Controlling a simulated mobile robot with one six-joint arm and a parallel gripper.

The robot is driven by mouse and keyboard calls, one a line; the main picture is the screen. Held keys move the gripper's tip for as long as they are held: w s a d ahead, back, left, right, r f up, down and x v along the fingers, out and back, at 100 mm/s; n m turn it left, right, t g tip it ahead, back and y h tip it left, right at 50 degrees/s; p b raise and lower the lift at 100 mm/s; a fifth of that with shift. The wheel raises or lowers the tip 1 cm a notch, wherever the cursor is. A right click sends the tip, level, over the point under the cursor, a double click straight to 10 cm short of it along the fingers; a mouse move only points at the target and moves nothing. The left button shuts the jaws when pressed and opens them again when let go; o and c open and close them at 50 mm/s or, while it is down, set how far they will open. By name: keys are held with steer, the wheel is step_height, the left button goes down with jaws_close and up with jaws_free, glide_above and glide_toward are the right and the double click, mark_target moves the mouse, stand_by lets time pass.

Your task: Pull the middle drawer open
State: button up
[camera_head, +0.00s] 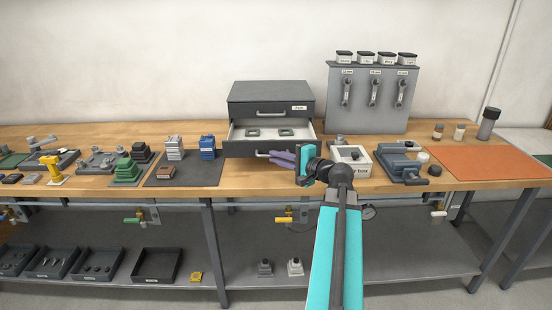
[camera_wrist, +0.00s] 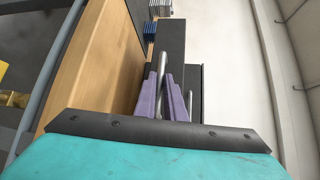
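A dark grey drawer cabinet (camera_head: 269,93) stands on the wooden bench in the head view. Its labelled top drawer (camera_head: 250,110) is shut. The drawer directly below it (camera_head: 238,150) stands open, its pale inside showing two dark grey pieces (camera_head: 286,132). Anything lower in the cabinet is hidden behind that drawer front. My gripper (camera_head: 279,157) reaches in from the right at the open drawer's bar handle (camera_head: 262,153). In the wrist view, the purple fingers of my gripper (camera_wrist: 163,90) lie on either side of the metal handle (camera_wrist: 163,76) and appear closed on it.
A pale box (camera_head: 352,170) and a blue-grey device (camera_head: 400,163) sit close right of my gripper. A dark mat (camera_head: 205,176) with small blocks lies to the left. An orange mat (camera_head: 490,163) lies far right.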

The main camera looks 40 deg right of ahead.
steer(key=o, duration=0.4)
steer(key=shift+s+d, duration=0.1)
steer(key=shift+d, duration=0.05)
steer(key=shift+s+d+r+b, duration=0.15)
steer(key=shift+s+r+b, duration=0.2)
steer(key=shift+s+b, duration=1.4)
steer(key=shift+s+d+r+b, duration=0.25)
steer(key=shift+s+b, duration=0.55)
steer(key=shift+s, duration=1.9)
steer(key=shift+s+d+r+b, duration=0.1)
steer(key=shift+s+r+b, duration=0.3)
steer(key=shift+s+b, duration=1.35)
steer(key=shift+s+p, duration=0.55)
